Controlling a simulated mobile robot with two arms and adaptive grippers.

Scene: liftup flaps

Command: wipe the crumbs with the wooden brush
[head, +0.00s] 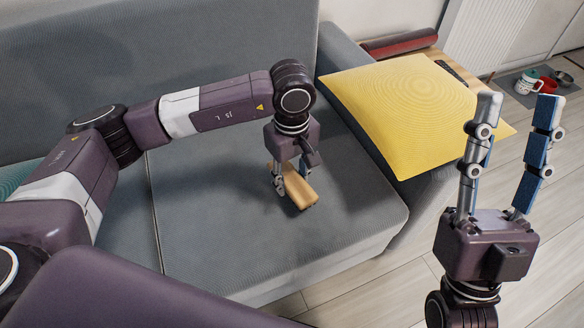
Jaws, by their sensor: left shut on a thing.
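The wooden brush (298,187) is a light brown block low over the right seat cushion of the grey sofa (220,195). My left gripper (291,190) points down and is shut on the brush. The brush's underside is hidden, so I cannot tell whether it touches the cushion. No crumbs can be made out on the fabric. My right gripper (517,102) is raised at the right, fingers pointing up and spread apart, empty.
A yellow pillow (400,115) leans over the sofa's right armrest. Behind it is a wooden surface with a dark red roll (400,43). A red mug (530,82) and bowls stand on a mat at the far right. The cushion's front is clear.

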